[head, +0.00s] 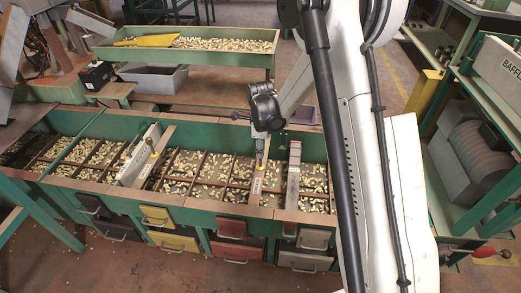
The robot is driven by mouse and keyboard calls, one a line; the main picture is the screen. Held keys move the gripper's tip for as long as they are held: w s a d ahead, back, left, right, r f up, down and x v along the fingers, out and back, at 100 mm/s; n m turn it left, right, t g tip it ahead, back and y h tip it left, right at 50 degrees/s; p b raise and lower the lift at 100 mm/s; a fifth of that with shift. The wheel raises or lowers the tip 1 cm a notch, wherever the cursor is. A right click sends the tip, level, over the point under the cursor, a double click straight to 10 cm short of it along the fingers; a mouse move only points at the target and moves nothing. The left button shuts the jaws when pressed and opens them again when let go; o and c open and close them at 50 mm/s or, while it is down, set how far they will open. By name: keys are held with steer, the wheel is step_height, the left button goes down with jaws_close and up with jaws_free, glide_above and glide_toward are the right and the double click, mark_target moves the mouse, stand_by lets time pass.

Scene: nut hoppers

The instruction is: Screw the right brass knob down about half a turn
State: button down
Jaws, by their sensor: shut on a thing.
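My gripper (260,153) points down over the right half of the green hopper bench (205,206). Its jaws are shut on the right brass knob (258,163), of which a small yellowish part shows below the fingertips. The knob sits at the top of a narrow plate (256,187) set across the bench between nut compartments. The fingers hide most of the knob, and its turn angle cannot be told. The left brass knob (155,153) stands free on a grey plate (136,165) to the left.
Another grey upright plate (293,178) stands close right of my gripper. Nuts fill the divided compartments. A raised green trough (180,51) with a yellow scoop (148,40) stands behind. A grey bin (152,78) sits below it.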

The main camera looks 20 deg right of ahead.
steer(key=shift+m, duration=1.7)
steer(key=c, duration=1.5)
jaws_free()
step_height(320, 180, up, 12)
